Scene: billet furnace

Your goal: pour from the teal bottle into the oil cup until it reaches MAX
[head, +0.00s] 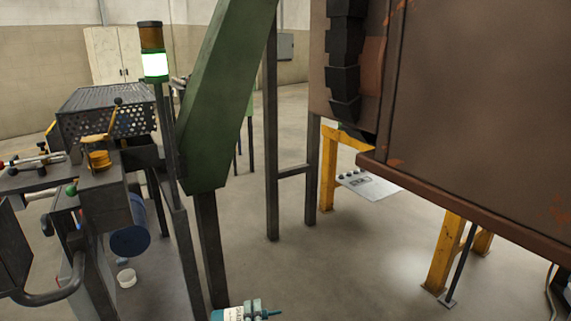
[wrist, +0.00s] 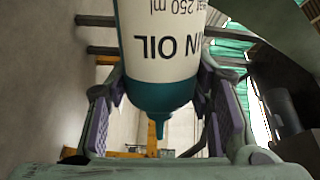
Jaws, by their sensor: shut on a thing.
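The teal bottle (wrist: 165,40) has a white label reading "OIL" and "250 ml", which appears upside down in the wrist view. My gripper (wrist: 163,90) is shut on it, with a purple pad on each side, and its narrow teal nozzle points down the picture. In the head view the bottle (head: 231,314) is cut by the bottom edge and looks tilted well over, nozzle to the right. An amber cup-like part (head: 98,159) on the machine at the left may be the oil cup; no MAX mark or oil level can be read.
A green sloped chute (head: 225,100) and a signal post with a lit lamp (head: 155,65) stand between the bottle and the left machine. A large brown furnace body (head: 470,110) on yellow legs fills the right. Floor in the middle is clear.

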